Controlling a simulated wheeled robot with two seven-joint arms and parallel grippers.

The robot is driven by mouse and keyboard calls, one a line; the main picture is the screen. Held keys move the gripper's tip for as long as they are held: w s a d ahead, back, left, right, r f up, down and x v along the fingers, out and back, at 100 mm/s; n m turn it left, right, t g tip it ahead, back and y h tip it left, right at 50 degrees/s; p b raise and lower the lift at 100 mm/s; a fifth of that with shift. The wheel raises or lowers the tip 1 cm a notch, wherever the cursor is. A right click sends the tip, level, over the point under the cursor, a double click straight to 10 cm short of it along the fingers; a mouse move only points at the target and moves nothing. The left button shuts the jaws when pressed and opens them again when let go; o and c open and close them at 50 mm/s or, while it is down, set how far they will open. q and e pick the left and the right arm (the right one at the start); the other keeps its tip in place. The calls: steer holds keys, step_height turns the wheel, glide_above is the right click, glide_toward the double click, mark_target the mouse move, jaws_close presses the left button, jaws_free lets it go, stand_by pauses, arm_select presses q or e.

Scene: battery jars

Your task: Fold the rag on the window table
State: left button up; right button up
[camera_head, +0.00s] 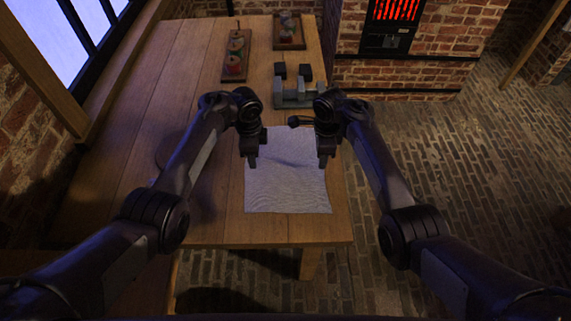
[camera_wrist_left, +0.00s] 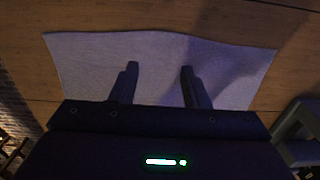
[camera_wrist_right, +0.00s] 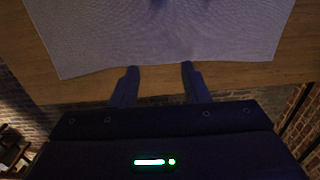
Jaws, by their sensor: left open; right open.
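The rag (camera_head: 288,185) is a pale grey-lilac cloth lying spread on the wooden table (camera_head: 215,205), close to its front right corner. A slight crease crosses its upper part. My left gripper (camera_head: 252,165) is open at the rag's left edge, pointing down. In the left wrist view the rag (camera_wrist_left: 155,60) lies below and between its fingers. My right gripper (camera_head: 323,165) is open at the rag's right edge. In the right wrist view the rag's edge (camera_wrist_right: 160,50) runs by its fingertips. I cannot tell whether either gripper touches the cloth. Neither holds it.
A grey vise-like device (camera_head: 298,95) stands just behind the rag. Two wooden trays with coloured items, one on the left (camera_head: 236,56) and one on the right (camera_head: 289,32), lie further back. A window (camera_head: 60,35) is at the left.

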mark_target(317, 166)
arm_select(q)
steer(key=f, duration=0.2)
steer(key=a+f, duration=0.1)
steer(key=shift+w+f, duration=0.2)
steer(key=shift+w, duration=0.1)
arm_select(e)
steer(key=f, duration=0.3)
steer(key=shift+w+a+f, duration=0.1)
steer(key=shift+w+a, duration=0.2)
steer(key=shift+a, duration=0.05)
arm_select(q)
steer(key=shift+d+f, duration=0.1)
arm_select(e)
steer(key=shift+d+f, duration=0.1)
arm_select(q)
steer(key=shift+s+d, duration=0.1)
steer(key=shift+d, duration=0.05)
arm_select(e)
steer(key=shift+s+d, duration=0.1)
steer(key=shift+s, duration=0.05)
steer(key=shift+f, duration=0.1)
